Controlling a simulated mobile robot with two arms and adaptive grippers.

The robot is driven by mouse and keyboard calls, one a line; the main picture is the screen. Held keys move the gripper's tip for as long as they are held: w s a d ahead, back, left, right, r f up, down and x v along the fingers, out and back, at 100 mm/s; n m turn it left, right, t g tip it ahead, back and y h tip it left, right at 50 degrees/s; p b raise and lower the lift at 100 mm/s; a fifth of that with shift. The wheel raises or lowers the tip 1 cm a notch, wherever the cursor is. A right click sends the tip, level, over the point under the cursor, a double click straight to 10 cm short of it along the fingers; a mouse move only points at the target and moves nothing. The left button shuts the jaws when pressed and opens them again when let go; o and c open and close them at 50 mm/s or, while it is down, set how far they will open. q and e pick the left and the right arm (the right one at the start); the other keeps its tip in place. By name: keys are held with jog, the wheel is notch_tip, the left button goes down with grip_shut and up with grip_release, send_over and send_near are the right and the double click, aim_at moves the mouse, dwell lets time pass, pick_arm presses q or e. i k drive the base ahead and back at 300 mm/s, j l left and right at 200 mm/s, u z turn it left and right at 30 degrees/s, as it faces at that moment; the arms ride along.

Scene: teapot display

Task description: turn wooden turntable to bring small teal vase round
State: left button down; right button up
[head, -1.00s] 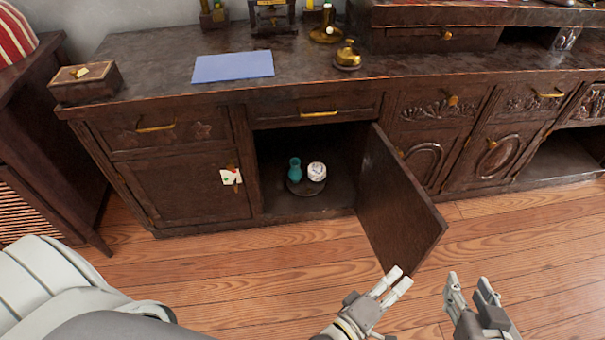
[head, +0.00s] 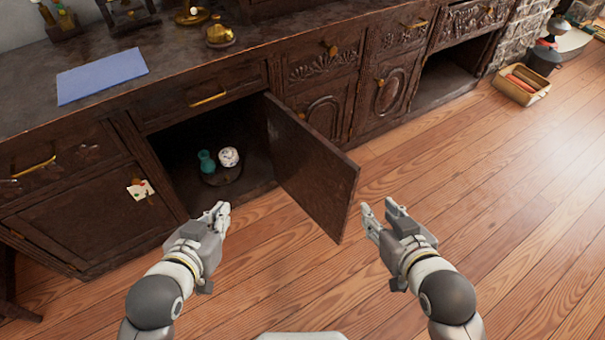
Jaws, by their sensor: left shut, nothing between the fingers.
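The small teal vase (head: 207,163) stands upright on the round, dark wooden turntable (head: 222,179) inside the open cabinet compartment. A white patterned pot (head: 229,157) stands beside it on the right side of the turntable. My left gripper (head: 221,212) is shut and empty in front of the cabinet opening, below the turntable in the picture and apart from it. My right gripper (head: 381,205) is open and empty, to the right of the open door. Neither gripper touches the vase or turntable.
The open cabinet door (head: 312,170) juts out to the right of the compartment, between it and my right gripper. A closed door with a card (head: 140,190) is on the left. The wooden floor (head: 440,180) is clear to the right; a box (head: 520,87) stands far right.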

aim_at(221, 167)
jog(key=i+l+u, duration=0.1)
jog(key=u, duration=0.3)
jog(key=l+u, duration=0.55)
jog(key=u, duration=0.2)
jog(key=l+u, duration=0.2)
jog(key=u, duration=0.2)
jog(key=l+u, duration=0.1)
jog(key=l, duration=0.35)
jog(key=k+l, duration=0.15)
jog(key=l, duration=0.25)
jog(key=l+u, duration=0.15)
jog(key=l, duration=0.3)
jog(key=k+l, duration=0.15)
jog(key=l, duration=0.25)
jog(key=k+l+u, duration=0.15)
jog(key=l, duration=0.3)
jog(key=k+l+u, duration=0.1)
jog(key=l, duration=0.3)
